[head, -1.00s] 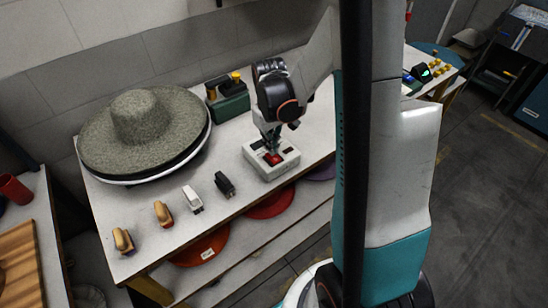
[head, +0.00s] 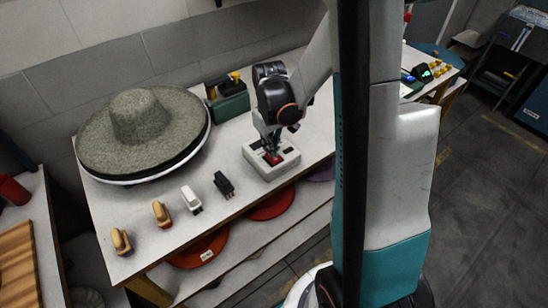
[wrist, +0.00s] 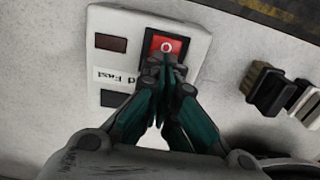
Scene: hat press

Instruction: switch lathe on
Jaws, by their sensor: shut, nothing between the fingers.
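A white control box (head: 285,166) with a red rocker switch stands on the work table. In the wrist view, the box (wrist: 105,18) shows the red rocker (wrist: 176,43) with a white circle mark, a dark red window (wrist: 111,43) and a label ending in "Fast". My gripper (head: 270,153) is shut and empty, pointing down at the box. In the wrist view my gripper's fingertips (wrist: 163,66) are together over the lower part of the rocker and hide it. They look touching or very close; I cannot tell if the rocker is pressed.
A large grey felt hat (head: 140,115) sits at the table's left. Several brushes, such as the black one (head: 224,184) and white one (head: 191,199), line the front edge. A green box (head: 231,106) stands behind. Coloured discs (head: 272,204) lie on the shelf below.

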